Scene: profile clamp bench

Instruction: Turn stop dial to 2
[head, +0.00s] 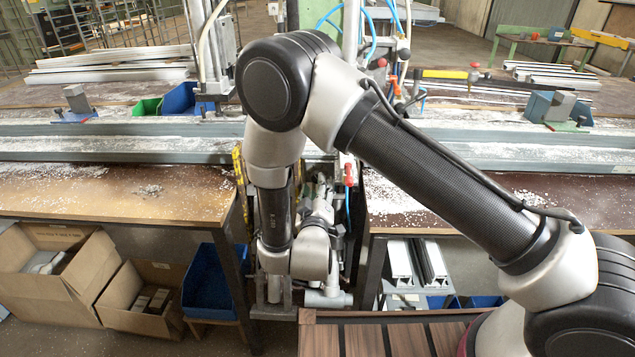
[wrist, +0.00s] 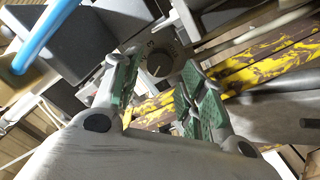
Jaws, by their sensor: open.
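The stop dial (wrist: 165,62) is a small round grey knob with a pale pointer line, in the upper middle of the wrist view. In the head view my arm hides the dial and the fingers.
Yellow-and-black striped bars (wrist: 255,62) run close to the right finger. A blue hose (wrist: 45,35) and a dark block (wrist: 85,45) are at upper left. In the head view, cardboard boxes (head: 50,275) and a blue bin (head: 210,285) stand under the left bench.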

